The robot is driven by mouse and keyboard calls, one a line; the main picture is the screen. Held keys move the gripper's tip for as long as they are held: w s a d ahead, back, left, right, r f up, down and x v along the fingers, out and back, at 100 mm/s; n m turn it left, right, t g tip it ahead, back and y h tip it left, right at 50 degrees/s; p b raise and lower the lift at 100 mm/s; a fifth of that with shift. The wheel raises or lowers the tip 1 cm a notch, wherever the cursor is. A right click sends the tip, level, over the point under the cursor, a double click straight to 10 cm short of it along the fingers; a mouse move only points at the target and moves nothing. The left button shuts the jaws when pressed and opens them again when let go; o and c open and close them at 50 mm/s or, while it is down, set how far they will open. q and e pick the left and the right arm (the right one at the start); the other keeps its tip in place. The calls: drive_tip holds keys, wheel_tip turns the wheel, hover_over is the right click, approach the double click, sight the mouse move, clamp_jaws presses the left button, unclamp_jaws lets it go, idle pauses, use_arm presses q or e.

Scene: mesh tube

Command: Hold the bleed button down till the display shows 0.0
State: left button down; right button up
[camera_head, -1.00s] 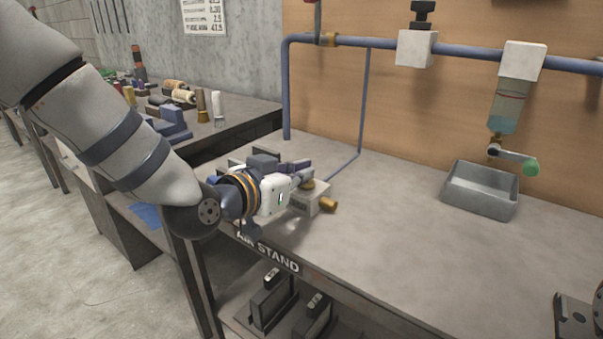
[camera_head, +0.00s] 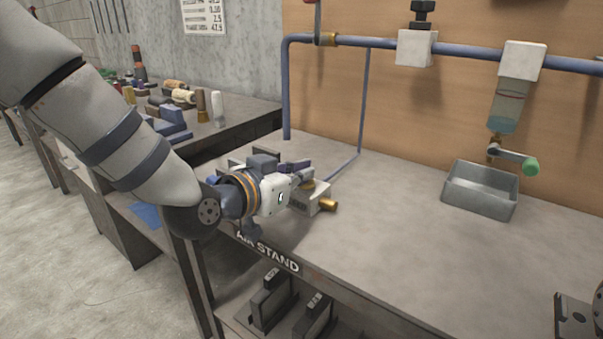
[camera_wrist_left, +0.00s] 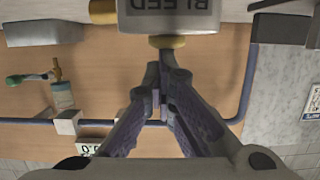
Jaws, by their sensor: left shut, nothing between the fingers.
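The pale bleed box (camera_head: 312,199) sits on the bench near its left front edge. Its BLEED label shows upside down at the top of the left wrist view (camera_wrist_left: 168,8). A brass bleed button (camera_wrist_left: 167,42) is on the box, facing my fingers. My left gripper (camera_head: 304,173) is shut and empty; its fingertips (camera_wrist_left: 160,62) are close at the button. I cannot tell whether they touch or press it. A white display (camera_wrist_left: 95,146) shows partly at the bottom of the wrist view, with the digits partly hidden by my gripper; its full reading is not legible.
A brass fitting (camera_head: 329,205) sticks out from the box. Blue pipe (camera_head: 466,51) runs along the back panel, with a filter bowl (camera_head: 508,105) and green-tipped valve handle (camera_head: 531,166). A metal tray (camera_head: 480,190) stands below. The bench middle is clear.

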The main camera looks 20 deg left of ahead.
use_arm(q)
drive_tip(key=shift+s+f, duration=0.15)
drive_tip(key=shift+f, duration=0.55)
use_arm(e)
drive_tip(key=shift+f, duration=0.1)
use_arm(q)
wheel_tip(320, 180, up, 7)
drive_tip(key=p, duration=0.2)
drive_tip(key=shift+s+p, duration=0.1)
drive_tip(key=shift+p, duration=0.3)
drive_tip(key=f+v, duration=0.2)
drive_tip(key=v, duration=0.7)
drive_tip(key=shift+s+a+r, duration=0.15)
drive_tip(key=shift+s+r, duration=0.05)
drive_tip(key=shift+r, duration=0.15)
use_arm(e)
drive_tip(key=shift+t, duration=0.7)
drive_tip(key=w+r, duration=0.1)
drive_tip(key=w, duration=0.1)
drive_tip(key=w+r, duration=0.1)
drive_tip(key=r, duration=0.1)
drive_tip(key=shift+w+a+r, duration=0.1)
drive_tip(key=shift+w+a, duration=0.05)
drive_tip(key=shift+w, duration=0.2)
